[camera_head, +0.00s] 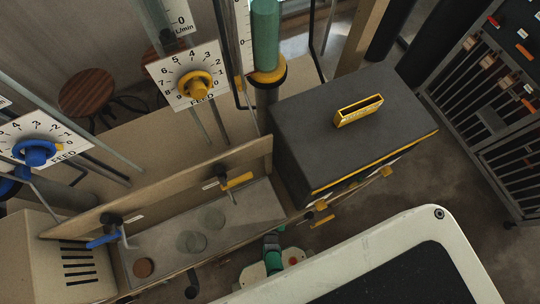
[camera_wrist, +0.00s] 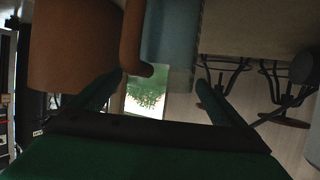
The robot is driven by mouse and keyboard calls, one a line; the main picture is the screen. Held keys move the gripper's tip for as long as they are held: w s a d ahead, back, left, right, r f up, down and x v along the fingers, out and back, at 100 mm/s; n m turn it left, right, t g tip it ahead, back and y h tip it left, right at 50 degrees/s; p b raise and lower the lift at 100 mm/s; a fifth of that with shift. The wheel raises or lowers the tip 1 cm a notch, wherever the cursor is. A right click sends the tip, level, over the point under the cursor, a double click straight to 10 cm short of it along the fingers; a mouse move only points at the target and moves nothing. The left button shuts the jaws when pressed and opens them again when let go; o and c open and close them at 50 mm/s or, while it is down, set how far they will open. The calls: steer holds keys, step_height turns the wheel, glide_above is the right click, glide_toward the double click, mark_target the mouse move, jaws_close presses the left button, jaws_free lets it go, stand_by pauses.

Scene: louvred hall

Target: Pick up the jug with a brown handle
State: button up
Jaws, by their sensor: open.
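In the wrist view, a brown curved piece (camera_wrist: 133,38) that looks like a handle hangs down at the top middle. Beside it on the right is a pale blue, smooth surface (camera_wrist: 172,35), which may be the jug's body; its upper part is cut off by the frame. My gripper (camera_wrist: 155,90) is open. Its two dark green fingers reach up on either side, and the handle's lower end shows between their tips, nearer the left one. I cannot tell whether they touch. I cannot make out the jug in the head view.
A large brown block (camera_wrist: 72,45) is close at upper left in the wrist view. The head view shows a trough (camera_head: 165,245) with taps, feed dials (camera_head: 190,75), a dark case (camera_head: 350,135) with a yellow handle, a tool rack (camera_head: 500,110) and a stool (camera_head: 86,92).

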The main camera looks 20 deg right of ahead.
steer(key=shift+w+d+f, duration=0.1)
steer(key=shift+w, duration=0.1)
steer(key=c, duration=2.2)
steer(key=shift+o, duration=0.2)
steer(key=shift+w+r, duration=0.1)
steer(key=shift+r, duration=0.1)
